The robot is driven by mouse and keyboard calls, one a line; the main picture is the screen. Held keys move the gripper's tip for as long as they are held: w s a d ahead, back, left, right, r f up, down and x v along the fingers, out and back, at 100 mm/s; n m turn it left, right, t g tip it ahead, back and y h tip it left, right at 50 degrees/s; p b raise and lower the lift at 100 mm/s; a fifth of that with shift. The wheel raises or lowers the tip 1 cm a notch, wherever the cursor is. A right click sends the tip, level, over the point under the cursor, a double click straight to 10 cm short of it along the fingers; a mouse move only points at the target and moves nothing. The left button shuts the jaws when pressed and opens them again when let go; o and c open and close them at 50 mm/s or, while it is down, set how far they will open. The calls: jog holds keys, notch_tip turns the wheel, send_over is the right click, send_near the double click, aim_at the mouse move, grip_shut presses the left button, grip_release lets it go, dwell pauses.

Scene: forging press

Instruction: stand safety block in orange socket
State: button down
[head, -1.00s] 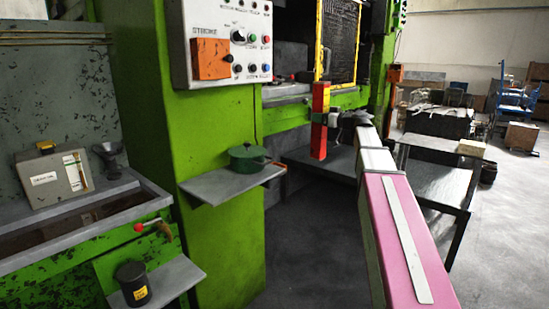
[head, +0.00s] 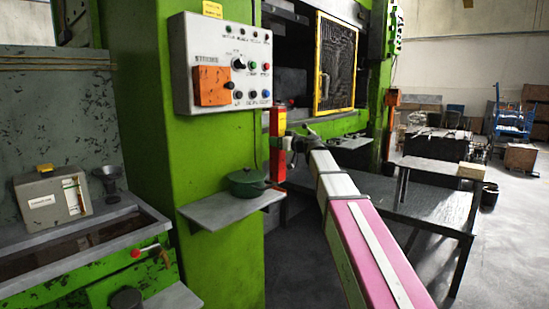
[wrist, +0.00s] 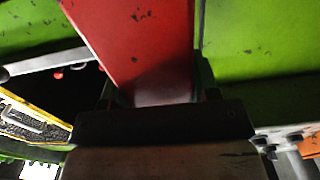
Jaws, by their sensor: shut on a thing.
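The safety block (head: 278,150) is a tall, narrow bar, mostly red with a yellow band near the top. It stands upright in the air in the head view, and its red face also fills the upper middle of the wrist view (wrist: 140,40). My gripper (head: 285,143) is shut on it around mid-height, from the right; the fingers (wrist: 158,95) show dark around the block in the wrist view. The block appears just right of the green pillar. I cannot make out an orange socket with certainty; the block's lower end appears close to the green pot's handle, distance unclear.
A control panel (head: 224,65) with an orange box (head: 211,86) hangs on the green pillar (head: 150,150). Below, a shelf (head: 215,212) carries a green pot (head: 247,182). A yellow-framed mesh guard (head: 336,65) stands behind. A dark table (head: 440,205) is to the right.

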aim_at(274, 156)
jog(key=shift+a+f, duration=0.2)
jog(key=shift+f, duration=0.85)
jog(key=shift+a+f, duration=0.15)
jog(key=shift+f, duration=0.95)
jog(key=shift+a+f, duration=0.2)
jog(key=shift+f, duration=0.85)
jog(key=shift+a+f, duration=0.2)
jog(key=shift+f, duration=0.15)
jog(key=shift+c, duration=1.8)
grip_release()
